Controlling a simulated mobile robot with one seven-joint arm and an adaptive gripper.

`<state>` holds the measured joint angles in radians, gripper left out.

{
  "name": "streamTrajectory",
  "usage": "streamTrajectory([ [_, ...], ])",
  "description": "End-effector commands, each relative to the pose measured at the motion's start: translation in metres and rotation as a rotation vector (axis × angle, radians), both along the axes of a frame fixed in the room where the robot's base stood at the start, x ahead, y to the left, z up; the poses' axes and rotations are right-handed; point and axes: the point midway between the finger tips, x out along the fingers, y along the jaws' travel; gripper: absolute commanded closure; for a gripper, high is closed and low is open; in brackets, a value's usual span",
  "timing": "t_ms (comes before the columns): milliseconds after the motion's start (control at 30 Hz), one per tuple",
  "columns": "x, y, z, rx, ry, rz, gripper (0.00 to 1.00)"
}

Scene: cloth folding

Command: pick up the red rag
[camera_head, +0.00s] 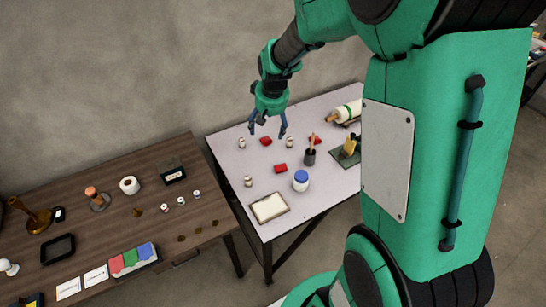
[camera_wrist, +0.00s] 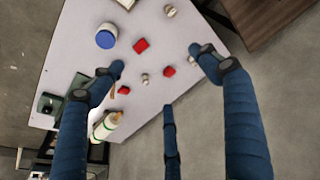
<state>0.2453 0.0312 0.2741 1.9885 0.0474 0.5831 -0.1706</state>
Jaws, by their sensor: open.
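Three small red pieces lie on the white table: one (camera_head: 266,141) just below my gripper in the picture, one (camera_head: 280,168) nearer the blue-lidded jar, and one (camera_head: 316,140) by the dark cup. They also show in the wrist view as red pieces at its middle (camera_wrist: 168,71), above that (camera_wrist: 141,46) and to the left (camera_wrist: 124,90). I cannot tell which is the rag. A red flat piece (camera_head: 117,264) also stands beside green and blue ones on the brown table. My gripper (camera_head: 268,133) is open and empty above the white table, fingers spread, apart from everything.
A blue-lidded jar (camera_head: 301,181), a dark cup (camera_head: 309,156) with sticks, a cream tray (camera_head: 269,207), several small pale knobs and a rolling-pin-like roll (camera_head: 345,112) share the white table (camera_head: 225,150). The brown table (camera_head: 95,180) holds many small items.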

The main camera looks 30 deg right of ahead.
Motion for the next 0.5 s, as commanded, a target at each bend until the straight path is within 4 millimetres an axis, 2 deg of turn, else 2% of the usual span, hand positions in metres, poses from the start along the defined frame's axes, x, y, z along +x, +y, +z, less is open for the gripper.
streamTrajectory([
  [33,0.006,-0.008,-0.016,0.003,0.013,-0.007,0.23],
  [200,0.027,-0.033,-0.063,0.008,0.039,-0.021,0.23],
  [500,0.05,-0.075,-0.156,0.018,0.084,-0.046,0.23],
])
